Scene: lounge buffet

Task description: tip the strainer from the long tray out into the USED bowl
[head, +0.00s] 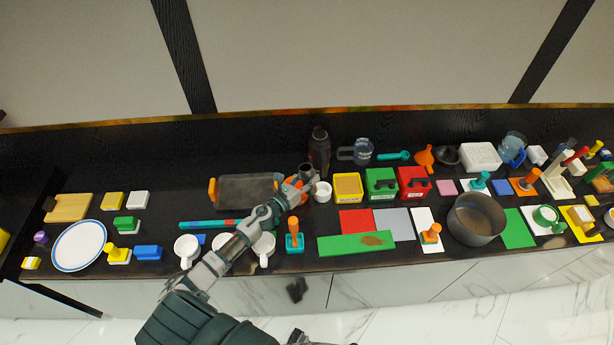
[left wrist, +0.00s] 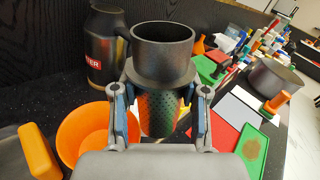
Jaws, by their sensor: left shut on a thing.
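My left gripper (head: 300,180) is shut on the strainer (head: 306,170), a dark cup with a perforated lower body. In the left wrist view the strainer (left wrist: 162,75) stands upright between the fingers (left wrist: 160,112), its round mouth facing up. An orange bowl (left wrist: 80,135) shows left of and below it there, apart from it; in the head view it is mostly hidden behind the gripper. No USED label is readable. The long dark tray (head: 248,190) with orange handles lies left of the gripper. A small white bowl (head: 323,192) stands just right of the gripper. My right gripper is not in view.
A dark bottle (head: 319,150) stands close behind the strainer. Right of the gripper are a yellow box (head: 347,186), a green box (head: 380,183) and a red box (head: 413,182). White cups (head: 186,250) stand under my arm. A large pot (head: 476,219) stands farther right.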

